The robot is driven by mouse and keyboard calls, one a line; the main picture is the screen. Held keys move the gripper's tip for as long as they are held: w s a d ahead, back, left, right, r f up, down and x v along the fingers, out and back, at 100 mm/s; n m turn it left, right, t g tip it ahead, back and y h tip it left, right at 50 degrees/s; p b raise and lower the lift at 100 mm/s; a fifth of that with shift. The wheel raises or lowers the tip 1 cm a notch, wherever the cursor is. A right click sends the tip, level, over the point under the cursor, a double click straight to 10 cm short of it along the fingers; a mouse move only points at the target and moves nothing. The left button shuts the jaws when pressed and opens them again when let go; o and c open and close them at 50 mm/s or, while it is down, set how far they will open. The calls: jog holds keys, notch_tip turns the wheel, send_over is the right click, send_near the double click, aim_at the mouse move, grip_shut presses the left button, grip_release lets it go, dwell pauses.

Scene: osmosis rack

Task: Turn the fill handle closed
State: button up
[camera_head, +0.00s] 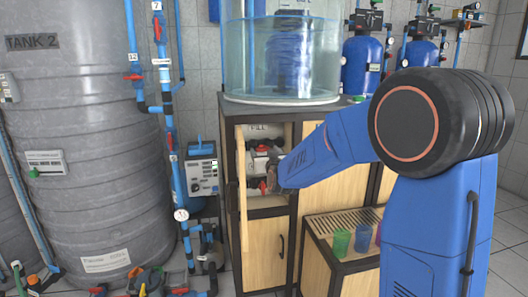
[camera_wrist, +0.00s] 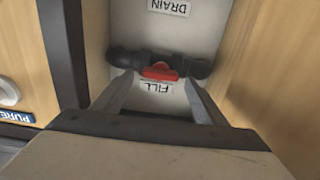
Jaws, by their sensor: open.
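The fill handle (camera_wrist: 160,71) is a small red lever on a black horizontal pipe (camera_wrist: 128,58), beside the upside-down FILL label (camera_wrist: 158,87) in the wrist view. The lever appears to lie roughly along the pipe. My gripper (camera_wrist: 158,80) is open, with one finger on each side of the handle; I cannot tell whether either finger touches it. In the head view, red valve parts (camera_head: 262,149) show inside the open cabinet compartment, with my arm reaching in from the right and partly covering it.
An upside-down DRAIN label (camera_wrist: 168,6) is on the same panel. Wooden walls (camera_wrist: 268,75) close in on both sides. The open cabinet door (camera_head: 242,180) stands at the left of the opening. A second red handle (camera_head: 262,187) is lower. Coloured cups (camera_head: 341,242) stand at right.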

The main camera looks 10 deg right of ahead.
jog(key=shift+w, duration=0.8)
jog(key=c, duration=1.1)
jog(key=shift+o, duration=0.2)
